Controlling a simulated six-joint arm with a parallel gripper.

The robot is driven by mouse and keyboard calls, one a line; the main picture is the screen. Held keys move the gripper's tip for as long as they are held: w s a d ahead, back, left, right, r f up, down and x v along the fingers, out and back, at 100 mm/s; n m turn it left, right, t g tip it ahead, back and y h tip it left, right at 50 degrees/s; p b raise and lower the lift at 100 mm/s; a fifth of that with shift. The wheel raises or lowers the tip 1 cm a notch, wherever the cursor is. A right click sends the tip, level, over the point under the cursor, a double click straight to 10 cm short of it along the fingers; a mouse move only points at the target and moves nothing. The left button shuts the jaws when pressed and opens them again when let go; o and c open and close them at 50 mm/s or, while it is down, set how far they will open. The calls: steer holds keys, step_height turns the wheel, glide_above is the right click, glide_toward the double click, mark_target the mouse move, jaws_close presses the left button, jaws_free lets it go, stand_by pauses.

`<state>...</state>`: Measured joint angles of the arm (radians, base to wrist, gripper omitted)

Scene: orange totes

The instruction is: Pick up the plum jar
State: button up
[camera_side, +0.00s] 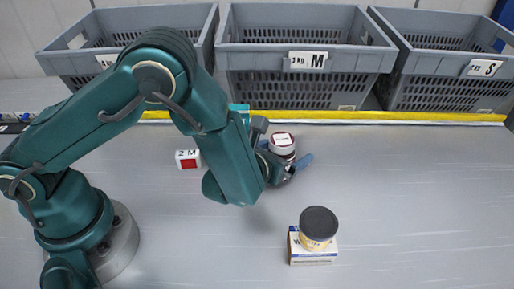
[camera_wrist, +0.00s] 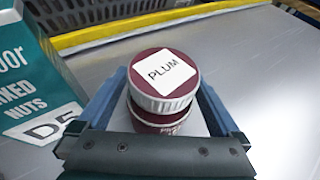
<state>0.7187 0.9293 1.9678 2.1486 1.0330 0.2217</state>
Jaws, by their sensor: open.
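The plum jar (camera_wrist: 163,76) stands upright in the wrist view, with a ribbed white rim, a dark red top and a white label reading PLUM. In the side view its pale lid (camera_side: 282,141) shows beyond my wrist, and its lower part is partly hidden. My gripper (camera_wrist: 163,92) is open, with one blue finger on each side of the jar. A narrow gap seems to show beside the fingers; I cannot tell whether either touches the jar. In the side view my gripper (camera_side: 289,167) is low over the table at the jar.
A teal nuts box (camera_wrist: 40,75) stands close left of my gripper. A small white-and-red box (camera_side: 188,159) is left of my forearm. A dark-lidded jar (camera_side: 318,222) sits on a small box (camera_side: 311,256) at front. Grey totes (camera_side: 304,60) line the back behind a yellow strip (camera_side: 380,116).

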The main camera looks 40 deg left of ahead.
steer(key=shift+w+f, duration=0.1)
steer(key=shift+w, duration=0.1)
jaws_close()
stand_by(0.3)
